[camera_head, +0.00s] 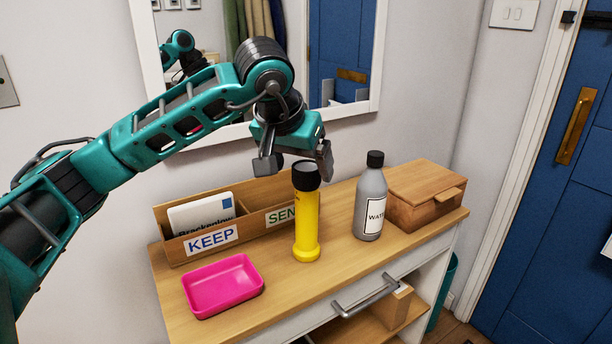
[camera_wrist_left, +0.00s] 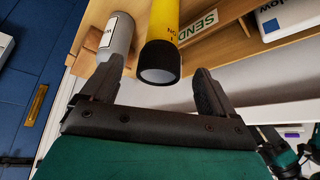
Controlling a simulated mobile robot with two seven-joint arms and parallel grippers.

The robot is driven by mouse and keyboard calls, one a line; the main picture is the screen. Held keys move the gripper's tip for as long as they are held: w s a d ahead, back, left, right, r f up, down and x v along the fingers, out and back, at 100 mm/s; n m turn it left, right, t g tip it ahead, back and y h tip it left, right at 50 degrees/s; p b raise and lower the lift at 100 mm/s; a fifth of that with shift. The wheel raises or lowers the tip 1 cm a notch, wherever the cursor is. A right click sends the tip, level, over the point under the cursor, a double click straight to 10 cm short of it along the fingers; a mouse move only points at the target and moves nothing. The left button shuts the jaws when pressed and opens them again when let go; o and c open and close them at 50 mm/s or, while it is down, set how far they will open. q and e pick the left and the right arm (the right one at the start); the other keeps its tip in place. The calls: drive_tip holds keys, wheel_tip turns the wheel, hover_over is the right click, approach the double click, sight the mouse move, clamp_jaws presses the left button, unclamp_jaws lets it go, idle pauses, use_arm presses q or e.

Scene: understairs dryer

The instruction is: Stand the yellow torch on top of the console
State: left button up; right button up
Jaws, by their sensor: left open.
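The yellow torch (camera_head: 306,222) with a black head stands upright on the wooden top of the console (camera_head: 340,262), between the letter box and the grey bottle. My left gripper (camera_head: 295,166) is open above and behind the torch's head, with its fingers apart. In the left wrist view the torch (camera_wrist_left: 161,50) shows with its black end between the two open fingers (camera_wrist_left: 155,88). I cannot tell whether either finger touches it. My right gripper is not in view.
A grey water bottle (camera_head: 371,200) stands right of the torch, beside a wooden box (camera_head: 424,197). A pink tray (camera_head: 222,285) lies front left. A wooden letter sorter (camera_head: 180,250) with KEEP and SEND labels stands behind. A mirror (camera_head: 372,60) hangs on the wall.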

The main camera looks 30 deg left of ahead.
use_arm(q)
drive_tip(key=v, duration=0.5)
drive_tip(key=shift+s+r, duration=0.2)
drive_tip(key=shift+r, duration=0.15)
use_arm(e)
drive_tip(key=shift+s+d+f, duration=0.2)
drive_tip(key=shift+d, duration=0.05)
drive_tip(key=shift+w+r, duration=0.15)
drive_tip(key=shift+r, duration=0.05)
